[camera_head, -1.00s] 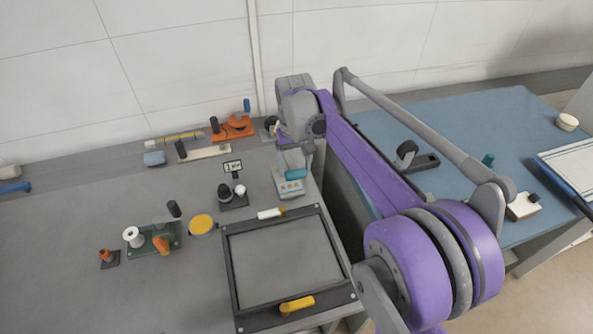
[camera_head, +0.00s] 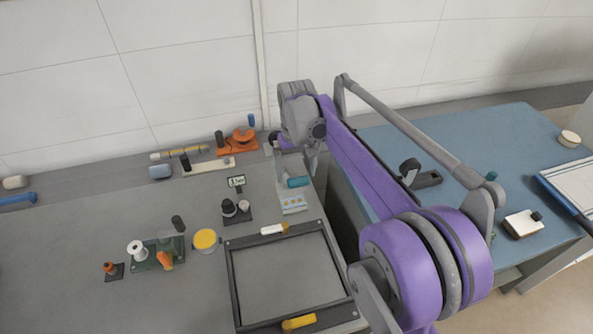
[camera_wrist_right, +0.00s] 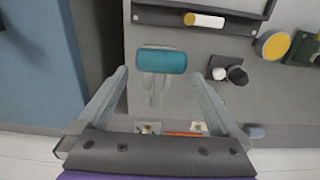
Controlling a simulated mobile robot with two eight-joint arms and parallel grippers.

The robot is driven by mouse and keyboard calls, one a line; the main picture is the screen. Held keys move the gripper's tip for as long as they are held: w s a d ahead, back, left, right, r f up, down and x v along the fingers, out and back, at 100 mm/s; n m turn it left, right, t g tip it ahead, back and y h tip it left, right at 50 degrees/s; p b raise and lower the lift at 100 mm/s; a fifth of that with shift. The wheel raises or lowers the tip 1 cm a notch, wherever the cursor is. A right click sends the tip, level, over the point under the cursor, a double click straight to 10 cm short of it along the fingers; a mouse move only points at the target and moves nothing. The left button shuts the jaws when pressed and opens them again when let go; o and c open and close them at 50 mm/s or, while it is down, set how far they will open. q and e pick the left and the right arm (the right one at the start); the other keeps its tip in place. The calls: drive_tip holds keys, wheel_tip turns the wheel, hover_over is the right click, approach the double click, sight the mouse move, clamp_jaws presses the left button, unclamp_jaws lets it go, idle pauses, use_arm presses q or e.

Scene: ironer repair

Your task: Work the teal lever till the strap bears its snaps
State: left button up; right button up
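The teal lever (camera_head: 297,182) is a short teal bar on a small pale press (camera_head: 291,204) at the bench's right edge. In the right wrist view the teal lever (camera_wrist_right: 162,60) lies crosswise just beyond my fingertips. My right gripper (camera_wrist_right: 160,76) is open, its fingers apart and nothing clamped between them. In the head view my right gripper (camera_head: 314,163) is above the press, partly hidden by its own wrist. Small yellowish spots show on the press base; I cannot tell strap from snaps there. My left gripper is not in view.
A small sign (camera_head: 236,182) stands by a dark plate with black and white knobs (camera_head: 236,208). A dark-framed tray (camera_head: 232,290) lies in front. An orange fixture (camera_head: 238,144) stands behind. A blue table (camera_head: 480,140) is to the right, across a gap.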

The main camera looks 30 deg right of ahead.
drive_tip(key=shift+s+r, duration=0.15)
drive_tip(key=shift+r, duration=0.35)
wheel_tip(320, 180, up, 10)
drive_tip(key=shift+p, duration=0.4)
drive_tip(key=shift+f, duration=0.1)
drive_tip(key=s+a+f+n+t, duration=0.1)
drive_tip(key=s+a+f+t, duration=0.1)
drive_tip(key=s+f, duration=0.4)
drive_tip(key=s+a+f+t, duration=0.1)
drive_tip(key=s+a+f, duration=0.4)
drive_tip(key=s, duration=0.3)
drive_tip(key=s+a+f+n+t, duration=0.1)
drive_tip(key=s+a+f+t, duration=0.1)
drive_tip(key=s+f, duration=0.4)
drive_tip(key=shift+s+a+f+n+t, duration=0.3)
drive_tip(key=shift+s+a, duration=0.6)
drive_tip(key=shift+s, duration=0.05)
idle(0.7)
